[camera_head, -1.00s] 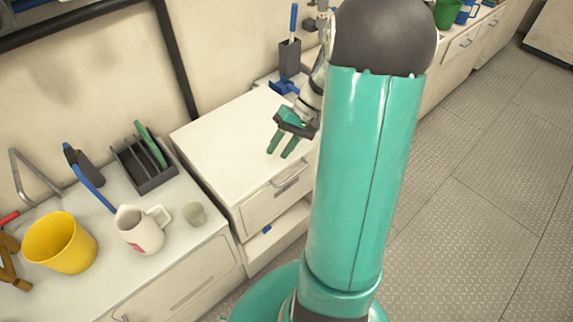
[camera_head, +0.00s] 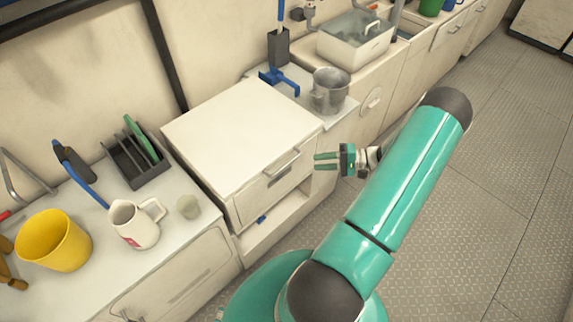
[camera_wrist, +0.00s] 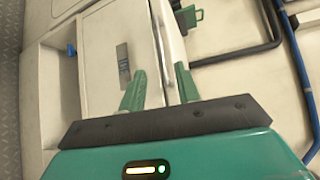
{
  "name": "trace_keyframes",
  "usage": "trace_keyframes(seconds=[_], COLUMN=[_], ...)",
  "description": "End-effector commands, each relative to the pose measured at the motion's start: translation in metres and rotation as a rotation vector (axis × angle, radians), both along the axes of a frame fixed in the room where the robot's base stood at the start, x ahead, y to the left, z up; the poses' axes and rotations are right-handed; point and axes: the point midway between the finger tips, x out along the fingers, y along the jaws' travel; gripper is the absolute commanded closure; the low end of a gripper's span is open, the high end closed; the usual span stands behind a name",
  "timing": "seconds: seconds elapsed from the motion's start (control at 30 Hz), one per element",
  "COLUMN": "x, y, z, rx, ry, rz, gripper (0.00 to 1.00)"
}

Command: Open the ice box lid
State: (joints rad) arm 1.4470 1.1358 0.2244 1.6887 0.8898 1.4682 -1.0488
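The ice box is the white box in the middle of the head view, its front panel (camera_head: 262,200) facing lower right. Its flat white lid (camera_head: 235,135) is shut, with a handle (camera_head: 284,166) at the front edge. In the wrist view the front panel (camera_wrist: 98,65) shows a grey plate (camera_wrist: 123,62), and the lid's edge (camera_wrist: 171,35) runs between my fingers' lines. My gripper (camera_head: 316,161) is right of the handle, its fingers pointing left toward it. In the wrist view the gripper (camera_wrist: 160,84) is open, with nothing visible between the fingers. I cannot tell the exact gap.
A metal pot (camera_head: 329,92) and a blue clamp-like tool (camera_head: 280,80) stand behind the ice box. The floor (camera_head: 470,215) at right is clear.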

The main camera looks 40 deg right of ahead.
Motion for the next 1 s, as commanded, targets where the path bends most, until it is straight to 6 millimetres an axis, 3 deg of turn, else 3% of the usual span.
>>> trace_keyframes(seconds=[0.4, 0.6, 1.0], x=[0.055, 0.075, 0.081], y=[0.061, 0.082, 0.088], z=[-0.011, -0.015, -0.016], rx=[0.002, 0.001, 0.000], ry=[0.002, 0.003, 0.003], rz=[0.006, 0.004, 0.002], gripper=[0.67, 0.67, 0.67])
